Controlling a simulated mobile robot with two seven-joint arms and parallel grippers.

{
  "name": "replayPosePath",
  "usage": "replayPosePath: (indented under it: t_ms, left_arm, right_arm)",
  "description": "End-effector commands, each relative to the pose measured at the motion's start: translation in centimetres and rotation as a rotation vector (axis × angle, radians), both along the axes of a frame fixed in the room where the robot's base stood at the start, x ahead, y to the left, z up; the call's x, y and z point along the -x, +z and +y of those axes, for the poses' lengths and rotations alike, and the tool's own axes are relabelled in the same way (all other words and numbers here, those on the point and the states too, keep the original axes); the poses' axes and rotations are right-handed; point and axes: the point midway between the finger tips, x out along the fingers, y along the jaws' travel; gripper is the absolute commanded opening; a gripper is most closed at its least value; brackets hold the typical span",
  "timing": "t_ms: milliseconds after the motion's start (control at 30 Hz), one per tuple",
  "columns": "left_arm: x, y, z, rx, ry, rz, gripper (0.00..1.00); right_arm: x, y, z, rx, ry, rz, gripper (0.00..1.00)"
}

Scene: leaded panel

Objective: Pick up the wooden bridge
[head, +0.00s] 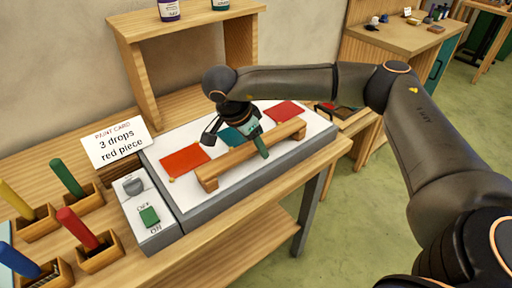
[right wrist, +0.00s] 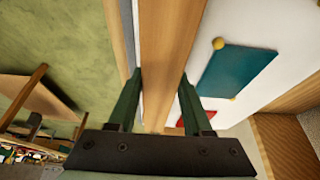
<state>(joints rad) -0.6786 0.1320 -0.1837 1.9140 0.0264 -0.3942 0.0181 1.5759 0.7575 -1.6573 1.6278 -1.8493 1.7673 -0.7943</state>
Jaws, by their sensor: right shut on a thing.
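The wooden bridge (head: 232,161) is a long light-brown bar with a block foot at each end. It spans the white-topped panel (head: 169,140) in the head view, along its front side. My right gripper (head: 261,147) comes down over the middle of the bar and is shut on it. In the right wrist view the bridge (right wrist: 168,55) runs between the two green fingers (right wrist: 158,105). The bridge appears to stand on the panel; I cannot tell if there is a gap beneath its feet. My left gripper is out of view.
A red piece (head: 184,161), a teal piece (head: 231,136) and another red piece (head: 282,112) lie on the panel behind the bridge. A switch box (head: 147,215), a paint card (head: 115,142) and coloured-handled tools in wooden holders (head: 99,252) stand left. A wooden shelf (head: 140,70) stands behind.

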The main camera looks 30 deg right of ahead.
Motion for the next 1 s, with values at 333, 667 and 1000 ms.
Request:
replayPosePath:
  t_ms: [333,667,1000]
  left_arm:
    - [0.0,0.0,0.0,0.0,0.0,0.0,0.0]
    - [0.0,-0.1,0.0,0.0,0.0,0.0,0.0]
    - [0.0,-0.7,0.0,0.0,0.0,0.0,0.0]
  right_arm:
    - [0.0,0.1,0.0,0.0,0.0,-0.001,0.0]
    - [-0.1,0.5,0.0,-0.001,0.0,-0.002,0.0]
    - [1.4,5.5,1.4,-0.001,0.007,-0.006,0.0]
